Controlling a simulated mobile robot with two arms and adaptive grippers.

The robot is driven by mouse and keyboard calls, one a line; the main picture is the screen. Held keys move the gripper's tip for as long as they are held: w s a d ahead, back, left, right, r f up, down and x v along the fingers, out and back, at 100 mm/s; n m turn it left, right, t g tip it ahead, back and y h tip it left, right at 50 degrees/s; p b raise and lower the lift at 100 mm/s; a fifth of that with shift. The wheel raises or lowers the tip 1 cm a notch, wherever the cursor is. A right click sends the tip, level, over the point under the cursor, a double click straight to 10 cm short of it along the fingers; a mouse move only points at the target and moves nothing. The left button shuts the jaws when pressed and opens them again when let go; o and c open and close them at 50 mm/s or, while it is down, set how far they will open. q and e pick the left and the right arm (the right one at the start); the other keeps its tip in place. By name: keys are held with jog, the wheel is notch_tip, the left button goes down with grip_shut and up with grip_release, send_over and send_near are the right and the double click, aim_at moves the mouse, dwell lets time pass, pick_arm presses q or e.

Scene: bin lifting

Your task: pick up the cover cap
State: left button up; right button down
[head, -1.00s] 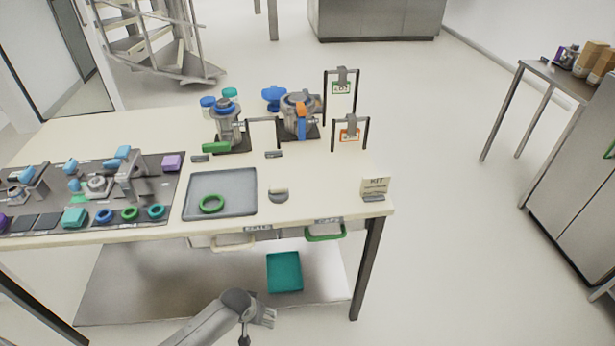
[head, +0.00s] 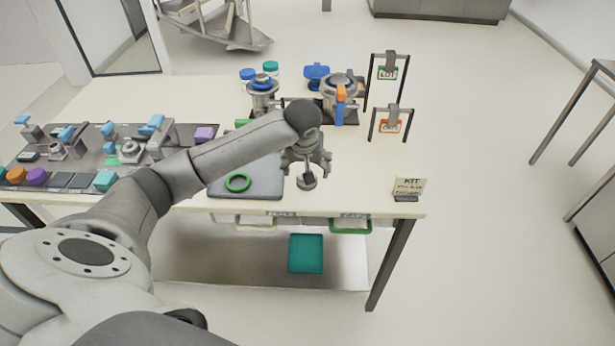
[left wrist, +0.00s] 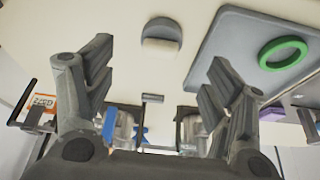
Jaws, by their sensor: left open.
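A small grey rounded piece, which looks like the cover cap (head: 307,182), stands on the bench to the right of the grey tray. In the left wrist view the cap (left wrist: 162,38) shows a rounded dark end and a pale flat face. My left gripper (head: 308,168) is open above the cap, pointing down, and partly covers it in the head view. In the left wrist view the cap lies beyond the spread fingers (left wrist: 160,72), between their lines, with nothing held. My right gripper is not in view.
The grey tray (head: 262,190) with a green ring (head: 238,181) is left of the cap. Metal housings (head: 340,92) stand behind, beside sign frames (head: 390,125). A KIT sign (head: 408,188) stands at the right front corner. Bench surface between cap and sign is clear.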

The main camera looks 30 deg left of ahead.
pick_arm(q)
jog(key=shift+n, duration=0.4)
jog(key=w+f, duration=0.1)
jog(key=a+f, duration=0.1)
jog(key=w+a+f, duration=0.1)
jog(key=shift+w+a+f+p, duration=0.2)
jog(key=shift+w+f+p, duration=0.1)
jog(key=shift+p, duration=0.1)
jog(key=shift+d+p+x, duration=0.15)
jog(key=shift+p+x, duration=0.2)
jog(key=shift+x, duration=0.65)
jog(key=shift+d+p+x, duration=0.1)
jog(key=shift+p+x, duration=0.2)
jog(key=shift+x, duration=0.7)
jog(key=shift+w+a+f, duration=0.15)
jog(key=shift+w+f, duration=0.2)
jog(key=shift+f, duration=0.3)
jog(key=c, duration=0.9)
